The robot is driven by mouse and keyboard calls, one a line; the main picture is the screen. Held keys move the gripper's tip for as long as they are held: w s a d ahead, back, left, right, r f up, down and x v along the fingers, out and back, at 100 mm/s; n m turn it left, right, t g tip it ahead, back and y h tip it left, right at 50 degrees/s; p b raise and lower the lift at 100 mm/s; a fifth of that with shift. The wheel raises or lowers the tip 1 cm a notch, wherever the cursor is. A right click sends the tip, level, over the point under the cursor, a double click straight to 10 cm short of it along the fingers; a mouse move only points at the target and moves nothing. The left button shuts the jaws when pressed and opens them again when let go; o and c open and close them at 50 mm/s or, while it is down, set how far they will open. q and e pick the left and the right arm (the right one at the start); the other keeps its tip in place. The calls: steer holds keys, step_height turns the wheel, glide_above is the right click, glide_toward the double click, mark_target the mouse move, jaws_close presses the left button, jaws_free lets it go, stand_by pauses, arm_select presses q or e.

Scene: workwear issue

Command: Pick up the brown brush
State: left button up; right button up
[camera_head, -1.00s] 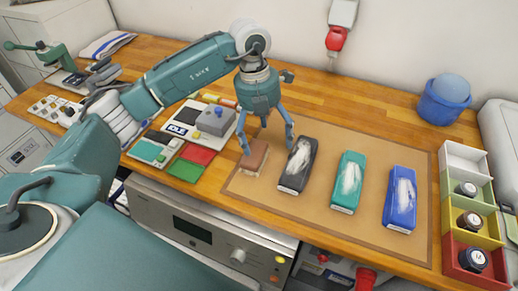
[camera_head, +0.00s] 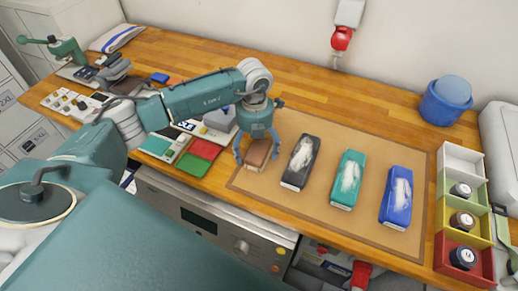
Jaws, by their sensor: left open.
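The brown brush (camera_head: 258,154) lies at the left end of a tan mat (camera_head: 325,217), its pale bristle edge toward the front. My left gripper (camera_head: 256,156) is open and points down over it, with one finger on the brush's left side and the other on its right. I cannot tell whether the fingers touch it. The gripper body hides the brush's far end. My right gripper is not in view.
Colour swatches (camera_head: 204,150) and small devices lie left of the mat. A stack of coloured bins (camera_head: 462,225) with dark jars stands at the right. A blue tub (camera_head: 445,101) is at the back right. The black brush is close to the gripper's right finger.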

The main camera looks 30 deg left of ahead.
mark_target(255, 147)
arm_select(q)
steer(key=shift+f, duration=0.15)
steer(key=c, duration=1.3)
steer(key=shift+w+r+b, duration=0.1)
steer(key=shift+r+b, duration=0.25)
steer(key=shift+r, duration=0.35)
steer(key=shift+r+b, duration=2.05)
steer(key=shift+r, duration=7.3)
